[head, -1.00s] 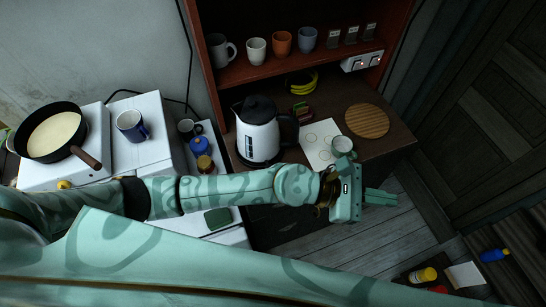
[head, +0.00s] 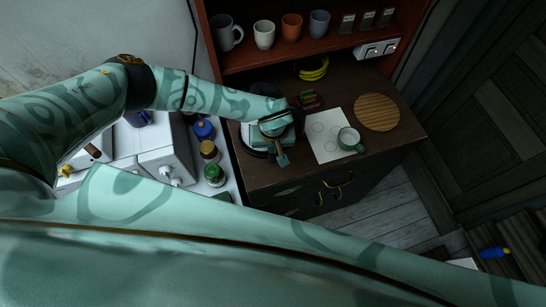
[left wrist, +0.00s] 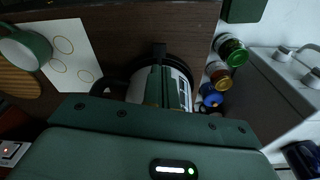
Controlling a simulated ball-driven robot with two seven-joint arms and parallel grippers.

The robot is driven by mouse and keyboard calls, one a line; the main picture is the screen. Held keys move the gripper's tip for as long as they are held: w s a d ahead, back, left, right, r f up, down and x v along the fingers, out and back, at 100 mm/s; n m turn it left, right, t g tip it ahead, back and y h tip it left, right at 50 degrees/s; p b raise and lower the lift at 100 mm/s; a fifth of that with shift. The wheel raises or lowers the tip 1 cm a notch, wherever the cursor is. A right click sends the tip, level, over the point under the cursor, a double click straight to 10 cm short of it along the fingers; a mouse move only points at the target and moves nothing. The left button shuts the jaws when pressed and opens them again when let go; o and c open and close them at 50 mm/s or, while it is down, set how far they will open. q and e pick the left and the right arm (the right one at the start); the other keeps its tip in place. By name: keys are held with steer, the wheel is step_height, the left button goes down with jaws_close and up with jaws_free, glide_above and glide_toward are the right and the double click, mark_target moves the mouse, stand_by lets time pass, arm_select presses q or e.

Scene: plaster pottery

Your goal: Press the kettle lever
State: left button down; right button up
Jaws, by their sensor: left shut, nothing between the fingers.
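The white and black kettle (head: 246,136) stands on the left part of the brown cabinet top, largely hidden by my left arm and gripper in the head view. In the left wrist view its white body (left wrist: 184,92) and dark round base show beyond my gripper. A small black tab (left wrist: 160,49), which looks like the lever, sticks out near the base. My left gripper (head: 282,158) is shut and empty, pointing down at the kettle's front side. Its green fingers (left wrist: 160,84) overlap the kettle near the tab; I cannot tell whether they touch. My right gripper is out of view.
A white sheet (head: 325,148) and a green-white mug (head: 349,139) lie right of the kettle, with a round wooden board (head: 377,112) beyond. Several jars, including a green one (head: 214,174), stand to the left. A shelf with mugs (head: 264,34) is behind.

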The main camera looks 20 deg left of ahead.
mark_target(273, 160)
arm_select(q)
steer(key=shift+f, duration=0.1)
step_height(273, 160, down, 2)
steer(key=shift+w+f, duration=0.1)
steer(key=shift+f, duration=0.1)
step_height(273, 160, down, 3)
steer(key=shift+w+r+b, duration=0.1)
steer(key=shift+r+b, duration=0.05)
steer(key=shift+b, duration=1.1)
steer(key=shift+w+a+f+b, duration=0.1)
steer(key=shift+w+f+b, duration=0.05)
steer(key=shift+f+b, duration=0.7)
